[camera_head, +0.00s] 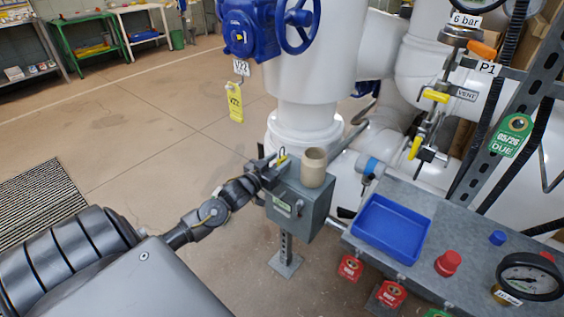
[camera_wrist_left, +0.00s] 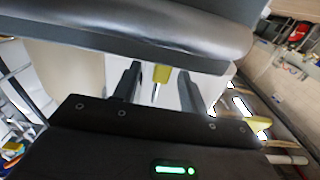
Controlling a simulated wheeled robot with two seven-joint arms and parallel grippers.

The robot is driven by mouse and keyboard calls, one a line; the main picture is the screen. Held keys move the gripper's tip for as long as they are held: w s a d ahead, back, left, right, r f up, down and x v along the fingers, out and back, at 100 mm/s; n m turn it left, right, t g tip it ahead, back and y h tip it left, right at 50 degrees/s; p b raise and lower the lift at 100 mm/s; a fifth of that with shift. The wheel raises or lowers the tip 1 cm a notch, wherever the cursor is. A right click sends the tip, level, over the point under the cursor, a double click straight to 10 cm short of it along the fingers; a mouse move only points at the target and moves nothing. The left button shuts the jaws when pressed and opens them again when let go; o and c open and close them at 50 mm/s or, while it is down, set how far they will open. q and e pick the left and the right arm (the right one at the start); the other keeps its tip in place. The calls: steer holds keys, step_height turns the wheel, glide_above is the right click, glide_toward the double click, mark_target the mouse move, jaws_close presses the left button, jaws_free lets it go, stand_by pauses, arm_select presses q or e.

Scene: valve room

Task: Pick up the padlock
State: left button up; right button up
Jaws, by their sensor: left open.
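A small yellow padlock (camera_head: 282,160) is on top of the grey box on a post, beside a beige cup. Its yellow body (camera_wrist_left: 162,74) also shows in the left wrist view, between the two fingers, with a thin metal part below it. My left gripper (camera_head: 271,170) is at the left edge of the box top, close to the padlock. In the left wrist view its fingers (camera_wrist_left: 160,88) are apart, with gaps on both sides of the padlock. Contact cannot be made out. My right gripper is not in view.
The grey box (camera_head: 300,208) carries the beige cup (camera_head: 313,168) just right of the padlock. A bench with a blue tray (camera_head: 391,228), red knob (camera_head: 448,263) and gauge (camera_head: 530,277) stands right. White pipes (camera_head: 304,80) rise behind.

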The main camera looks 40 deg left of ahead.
arm_select(q)
steer(key=shift+w, duration=0.9)
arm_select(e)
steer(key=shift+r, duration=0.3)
arm_select(q)
steer(key=shift+c, duration=1.3)
jaws_close()
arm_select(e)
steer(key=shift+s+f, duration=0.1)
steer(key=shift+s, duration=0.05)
arm_select(q)
steer(key=shift+r, duration=0.1)
